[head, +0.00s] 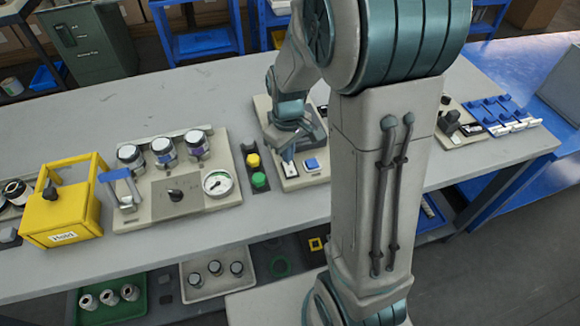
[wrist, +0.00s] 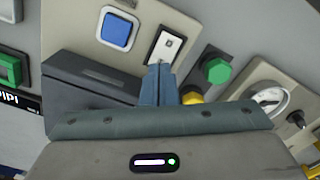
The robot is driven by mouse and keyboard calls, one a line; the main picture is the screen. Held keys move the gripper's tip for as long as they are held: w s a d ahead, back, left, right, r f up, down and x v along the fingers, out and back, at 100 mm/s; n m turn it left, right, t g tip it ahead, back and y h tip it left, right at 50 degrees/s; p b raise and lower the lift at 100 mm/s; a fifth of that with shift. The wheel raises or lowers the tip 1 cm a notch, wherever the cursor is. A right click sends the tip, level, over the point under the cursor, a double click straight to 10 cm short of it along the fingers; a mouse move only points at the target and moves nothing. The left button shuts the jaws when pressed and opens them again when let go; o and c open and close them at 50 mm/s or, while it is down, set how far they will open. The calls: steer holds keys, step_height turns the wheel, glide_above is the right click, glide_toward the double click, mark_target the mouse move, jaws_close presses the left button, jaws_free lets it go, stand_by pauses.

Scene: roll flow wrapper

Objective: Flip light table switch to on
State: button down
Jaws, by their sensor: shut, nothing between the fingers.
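A white rocker switch (head: 290,169) sits on a beige panel on the bench, left of a blue square button (head: 311,164). In the wrist view the white switch (wrist: 167,48) lies just beyond my fingertips, with the blue button (wrist: 117,30) to its left. My gripper (head: 288,156) points down at the switch. In the wrist view my gripper (wrist: 158,68) is shut, its blue-grey fingers together and empty. The fingertips are at the near end of the switch; I cannot tell whether they touch it. No label on the switch is readable.
A green button (head: 259,180) and a yellow button (head: 253,160) stand close left of the panel. A gauge panel (head: 150,219) and a yellow box (head: 60,217) labelled "Hold" lie further left.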

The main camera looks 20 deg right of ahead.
steer(key=shift+f+b, duration=0.7)
steer(key=shift+f, duration=0.25)
steer(key=shift+r, duration=0.1)
steer(key=shift+r+p, duration=2.75)
steer(key=shift+r, duration=0.8)
steer(key=shift+f, duration=0.1)
